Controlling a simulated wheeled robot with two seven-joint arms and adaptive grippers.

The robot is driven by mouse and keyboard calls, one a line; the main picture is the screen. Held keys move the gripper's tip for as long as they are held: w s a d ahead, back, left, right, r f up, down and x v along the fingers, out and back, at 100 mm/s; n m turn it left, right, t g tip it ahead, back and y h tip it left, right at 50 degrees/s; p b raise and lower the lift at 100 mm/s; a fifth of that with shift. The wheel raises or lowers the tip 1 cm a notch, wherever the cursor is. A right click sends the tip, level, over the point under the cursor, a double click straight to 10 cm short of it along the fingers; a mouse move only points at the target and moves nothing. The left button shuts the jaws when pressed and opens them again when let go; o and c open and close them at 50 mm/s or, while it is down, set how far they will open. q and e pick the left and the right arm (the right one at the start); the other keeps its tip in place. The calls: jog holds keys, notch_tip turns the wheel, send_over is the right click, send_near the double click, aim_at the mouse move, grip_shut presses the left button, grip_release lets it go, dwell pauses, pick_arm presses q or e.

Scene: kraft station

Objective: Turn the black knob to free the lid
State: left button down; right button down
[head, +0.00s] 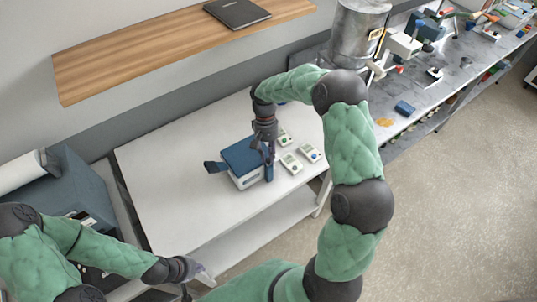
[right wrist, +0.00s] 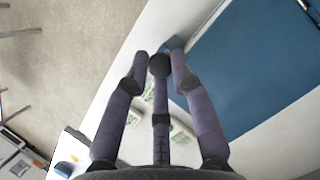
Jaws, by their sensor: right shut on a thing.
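A white box (head: 248,178) with a blue lid (head: 243,153) sits on the white table. Dark blue tabs stick out at its sides, one of them at the left (head: 214,167). The lid fills the upper right of the right wrist view (right wrist: 260,60). My right gripper (head: 268,156) points down at the right edge of the box. In the right wrist view its fingers close around a round black knob (right wrist: 159,66) beside the lid's edge. The knob is hidden in the head view. My left gripper (head: 187,272) is low at the table's front edge, away from the box; its fingers are too small to read.
Several small white-green devices (head: 291,162) lie just right of the box. The white table (head: 165,165) is clear left of it. A wooden shelf (head: 160,48) holds a dark book (head: 237,12). A grey bench (head: 440,80) with tools and a metal drum (head: 355,35) stands beyond.

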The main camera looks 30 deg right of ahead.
jog(key=c, duration=1.1)
grip_release()
jog(key=shift+s, duration=0.1)
jog(key=shift+w+r, duration=0.2)
jog(key=shift+r, duration=0.05)
jog(key=v, duration=1.1)
jog(key=shift+w+r, duration=0.1)
jog(key=shift+r, duration=0.1)
